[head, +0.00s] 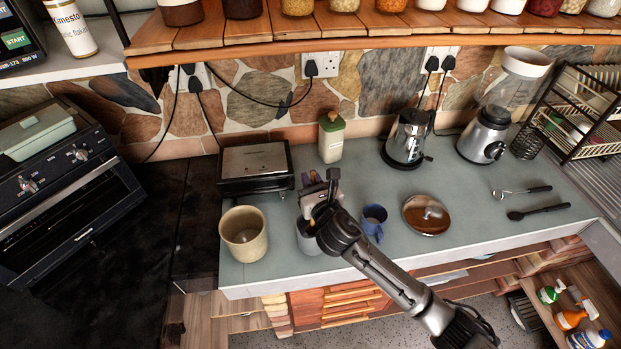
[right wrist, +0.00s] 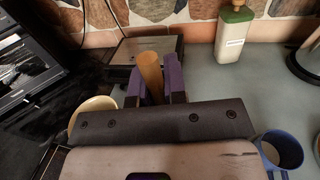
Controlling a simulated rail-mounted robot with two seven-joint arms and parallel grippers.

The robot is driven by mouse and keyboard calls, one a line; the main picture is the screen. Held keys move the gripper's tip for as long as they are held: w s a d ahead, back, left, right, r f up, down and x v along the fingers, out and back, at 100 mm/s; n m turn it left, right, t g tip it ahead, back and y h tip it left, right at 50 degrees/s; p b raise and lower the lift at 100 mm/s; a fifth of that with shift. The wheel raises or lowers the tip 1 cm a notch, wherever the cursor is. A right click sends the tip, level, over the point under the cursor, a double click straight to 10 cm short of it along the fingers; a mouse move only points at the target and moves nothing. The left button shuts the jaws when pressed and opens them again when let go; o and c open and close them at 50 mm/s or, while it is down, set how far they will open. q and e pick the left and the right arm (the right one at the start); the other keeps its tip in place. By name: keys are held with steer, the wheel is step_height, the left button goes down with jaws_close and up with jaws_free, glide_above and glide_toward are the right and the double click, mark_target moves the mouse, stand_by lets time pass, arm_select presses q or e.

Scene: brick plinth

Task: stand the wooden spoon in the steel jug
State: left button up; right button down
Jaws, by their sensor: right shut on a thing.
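My right gripper (head: 318,188) is above the counter, with its arm coming in from the lower right. In the right wrist view its purple fingers (right wrist: 157,80) are shut on the wooden spoon (right wrist: 151,72), whose tan end sticks up between them. The steel jug (head: 306,243) shows as a grey vessel just below the gripper in the head view, largely covered by my wrist. The spoon's lower part is hidden, so I cannot tell whether it is inside the jug or above it. My left gripper is in neither view.
A cream pot (head: 243,240) stands left of the jug and a blue mug (head: 373,222) right of it. A flat black-and-steel appliance (head: 254,163) and a labelled bottle (head: 331,140) stand behind. A wooden shelf (head: 350,28) overhangs the back.

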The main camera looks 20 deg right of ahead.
steer(key=c, duration=1.1)
jaws_free()
steer(key=s+b, duration=0.1)
steer(key=s, duration=1.2)
steer(key=shift+s, duration=0.4)
steer(key=shift+d, duration=0.1)
